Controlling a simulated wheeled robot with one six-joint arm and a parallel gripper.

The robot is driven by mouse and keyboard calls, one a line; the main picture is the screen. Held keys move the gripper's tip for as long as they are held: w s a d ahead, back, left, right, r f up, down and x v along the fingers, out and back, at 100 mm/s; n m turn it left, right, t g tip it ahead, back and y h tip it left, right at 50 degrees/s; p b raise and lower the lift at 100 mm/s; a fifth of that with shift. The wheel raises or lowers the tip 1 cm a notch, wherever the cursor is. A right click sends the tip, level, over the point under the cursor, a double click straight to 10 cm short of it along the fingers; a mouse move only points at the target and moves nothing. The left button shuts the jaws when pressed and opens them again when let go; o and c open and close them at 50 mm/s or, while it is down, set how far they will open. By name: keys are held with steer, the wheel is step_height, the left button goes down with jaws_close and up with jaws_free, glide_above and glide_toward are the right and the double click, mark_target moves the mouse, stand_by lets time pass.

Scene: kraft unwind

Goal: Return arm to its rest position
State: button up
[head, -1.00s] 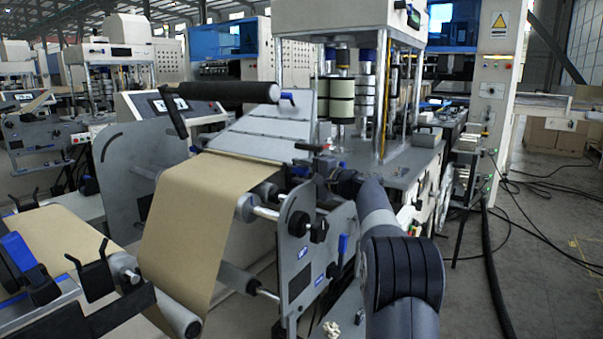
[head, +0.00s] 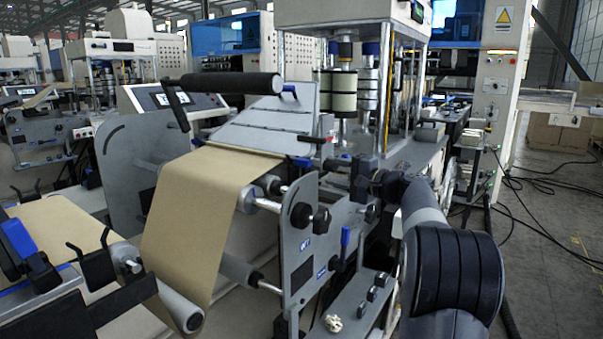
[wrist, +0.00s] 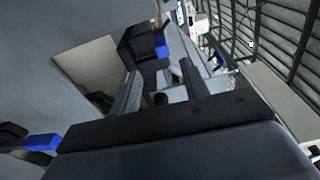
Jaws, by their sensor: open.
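My arm shows at the right of the head view, with its large dark joint in front and the grey link reaching up and back to the left. My gripper (head: 360,180) is at the far end of that link, small and dark against the machine's side. It is open, and I see nothing held in it. Its fingers are hard to make out against the dark machine parts. In the wrist view, a broad dark body fills the bottom, with black parts carrying blue patches beyond it.
The kraft paper web (head: 195,220) runs over rollers left of my gripper. The machine's grey side plate (head: 298,262) with knobs and a blue lever (head: 345,240) stands close to my arm. A black rewind bar (head: 222,89) is above. Open floor (head: 550,240) with cables lies at right.

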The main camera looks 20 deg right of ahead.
mark_target(309, 162)
stand_by(0.3)
steer(key=p+x, duration=0.1)
steer(key=x, duration=1)
steer(key=shift+r, duration=0.15)
steer(key=shift+r+p, duration=0.3)
steer(key=shift+p, duration=0.1)
steer(key=shift+s+d, duration=0.1)
